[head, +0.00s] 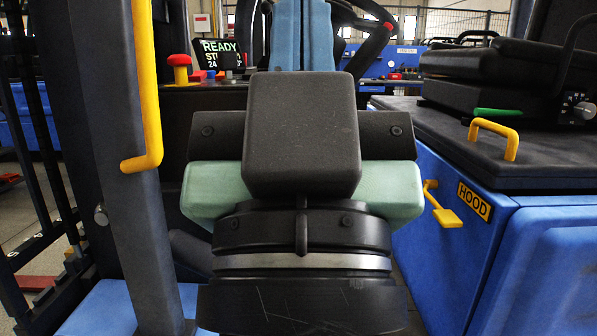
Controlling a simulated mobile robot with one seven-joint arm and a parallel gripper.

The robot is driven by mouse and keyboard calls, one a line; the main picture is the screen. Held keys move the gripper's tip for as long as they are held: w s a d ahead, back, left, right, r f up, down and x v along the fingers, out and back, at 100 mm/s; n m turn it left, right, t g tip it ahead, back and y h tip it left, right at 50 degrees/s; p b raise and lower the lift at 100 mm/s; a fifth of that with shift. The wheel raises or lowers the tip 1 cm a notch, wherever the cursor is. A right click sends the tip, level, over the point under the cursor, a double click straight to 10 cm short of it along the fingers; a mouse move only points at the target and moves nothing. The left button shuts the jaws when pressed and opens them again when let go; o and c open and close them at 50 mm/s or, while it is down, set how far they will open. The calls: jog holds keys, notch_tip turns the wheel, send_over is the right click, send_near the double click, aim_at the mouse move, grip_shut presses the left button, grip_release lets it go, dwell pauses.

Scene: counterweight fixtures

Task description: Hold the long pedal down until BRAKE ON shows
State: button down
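My gripper (302,14) fills the middle of the view, seen from behind. It has a dark block on top, pale green side pieces and a dark wrist with a silver ring. Two light blue fingers show beyond the block, side by side with only a thin seam between them. Their tips run up to the top edge of the picture, and I see nothing held. The display (219,58) at the upper left reads READY, with lower lines partly covered. BRAKE ON is not seen on it. I cannot make out the long pedal; my arm hides the floor ahead.
A red mushroom button (180,61) stands left of the display. A yellow grab handle (146,90) runs down the dark post (120,190) at left. At right is a blue hood (455,250) with a yellow lever (441,208), a yellow handle (496,134) and a black seat (510,70).

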notch_tip(320, 180, up, 34)
jog(key=p, duration=3.1)
jog(key=shift+f, duration=0.2)
